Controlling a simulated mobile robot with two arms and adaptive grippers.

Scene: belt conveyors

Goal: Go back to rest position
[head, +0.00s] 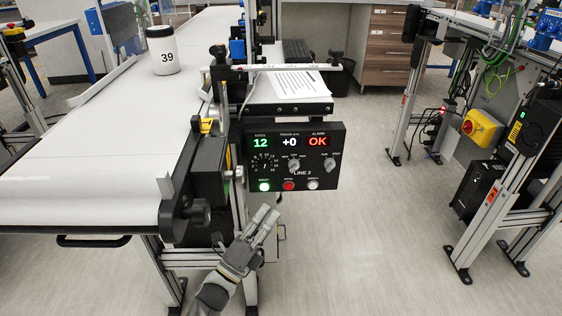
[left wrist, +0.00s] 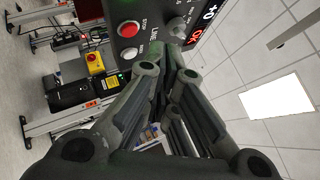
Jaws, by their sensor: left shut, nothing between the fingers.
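My left gripper (head: 265,219) is in the lower middle of the head view, just below the black control panel (head: 293,157). It is shut and holds nothing. In the left wrist view its fingers (left wrist: 172,50) come together in front of the panel, whose red button (left wrist: 128,29) shows close by. The panel reads 12, +0 and OK, with a lit green button at its lower left. I cannot tell whether the fingers touch the panel. My right gripper is not in either view.
A white belt conveyor (head: 90,170) fills the left, with a white jar marked 39 (head: 163,52) on it. A paper sheet (head: 287,85) lies on the stand above the panel. Another conveyor frame (head: 480,210) stands at the right. The floor between is clear.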

